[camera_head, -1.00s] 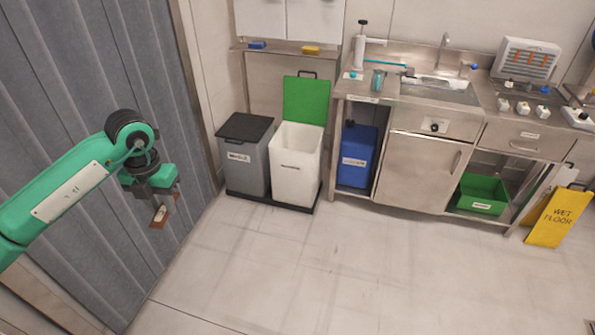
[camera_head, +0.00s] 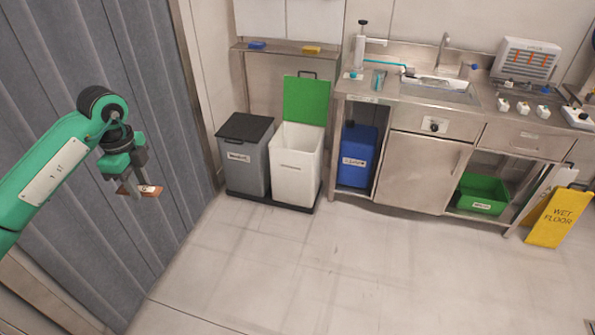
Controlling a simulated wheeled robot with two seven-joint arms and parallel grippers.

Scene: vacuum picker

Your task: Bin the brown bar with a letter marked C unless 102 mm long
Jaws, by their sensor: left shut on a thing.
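My left gripper (camera_head: 134,192) is at the left, in front of the grey curtain, pointing down. It is shut on a small brown bar (camera_head: 150,190) with a pale patch on it. The letter and the length of the bar cannot be read. A grey bin (camera_head: 245,165) with a black lid that is down stands against the back wall. To its right stands a white bin (camera_head: 296,170) with its green lid (camera_head: 305,101) raised. The bar is held in the air, left of both bins. My right gripper is not in view.
A blue bin (camera_head: 357,157) stands under the sink counter (camera_head: 405,96), and a green crate (camera_head: 482,195) sits on a low shelf. A yellow wet floor sign (camera_head: 557,217) stands at the right. The floor in the middle is clear.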

